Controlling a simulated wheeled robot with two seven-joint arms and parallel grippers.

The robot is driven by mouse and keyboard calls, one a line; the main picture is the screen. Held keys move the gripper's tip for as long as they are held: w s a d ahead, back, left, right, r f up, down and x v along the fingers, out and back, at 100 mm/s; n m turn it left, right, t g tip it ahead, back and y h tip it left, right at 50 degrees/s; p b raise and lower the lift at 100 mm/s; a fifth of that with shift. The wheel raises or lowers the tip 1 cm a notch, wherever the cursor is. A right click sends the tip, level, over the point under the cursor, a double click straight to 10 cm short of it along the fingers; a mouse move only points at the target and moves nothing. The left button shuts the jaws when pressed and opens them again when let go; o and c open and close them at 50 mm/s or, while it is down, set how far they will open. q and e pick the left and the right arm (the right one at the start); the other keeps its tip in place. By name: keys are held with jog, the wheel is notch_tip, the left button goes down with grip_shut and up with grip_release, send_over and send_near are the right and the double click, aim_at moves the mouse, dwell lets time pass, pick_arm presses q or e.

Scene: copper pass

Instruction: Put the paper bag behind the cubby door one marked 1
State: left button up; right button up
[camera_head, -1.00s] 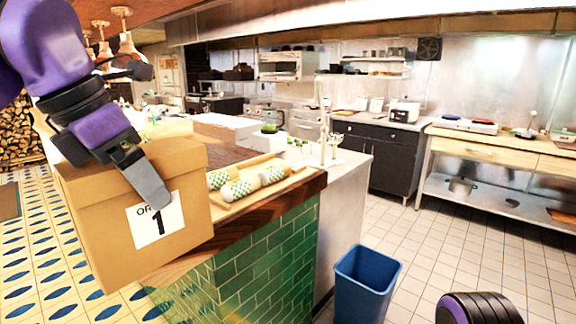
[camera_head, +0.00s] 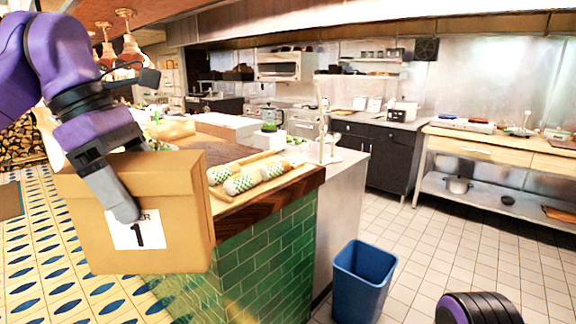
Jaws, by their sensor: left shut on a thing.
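The paper bag (camera_head: 185,225) is a tan, box-shaped bag with a white order label marked 1 on its front, at the left of the head view. My left gripper (camera_head: 115,190) is shut on the bag. One grey finger lies over its front face and partly covers the label; the other finger is hidden. The bag hangs nearly upright in front of the counter's near end; whether it touches the counter I cannot tell. No cubby door marked 1 is in view. My right gripper is out of view; only part of my right arm shows at the bottom right.
A green-tiled counter (camera_head: 265,255) with a dark wooden edge stands beside the bag. It bears a tray with several wrapped rolls (camera_head: 243,183). A blue bin (camera_head: 362,285) stands on the floor to its right. The white-tiled floor (camera_head: 455,245) further right is clear.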

pick_arm(q)
jog(key=f+m+g, duration=0.1)
jog(key=f+m, duration=0.1)
jog(key=w+f+m+g, duration=0.1)
jog(key=f+m, duration=0.1)
jog(key=m, duration=0.1)
jog(key=w+f+m, duration=0.1)
jog(key=f+m, duration=0.1)
jog(key=shift+w+d+f+g+y, duration=0.1)
jog(key=shift+w+d+g+y, duration=0.1)
jog(key=shift+g+y, duration=0.15)
jog(key=f+m, duration=0.1)
jog(key=f, duration=0.1)
jog(key=f+m+g+y, duration=0.1)
jog(key=f+m, duration=0.1)
jog(key=w+f+m, duration=0.1)
jog(key=f, duration=0.1)
jog(key=shift+d+f+m+g, duration=0.1)
jog(key=shift+m+g, duration=0.15)
jog(key=shift+m, duration=0.15)
notch_tip(320, 180, down, 19)
jog(key=s+m+y, duration=0.1)
jog(key=m, duration=0.3)
jog(key=shift+s+f+y, duration=0.15)
jog(key=shift+s+y, duration=0.2)
jog(key=shift+s, duration=0.1)
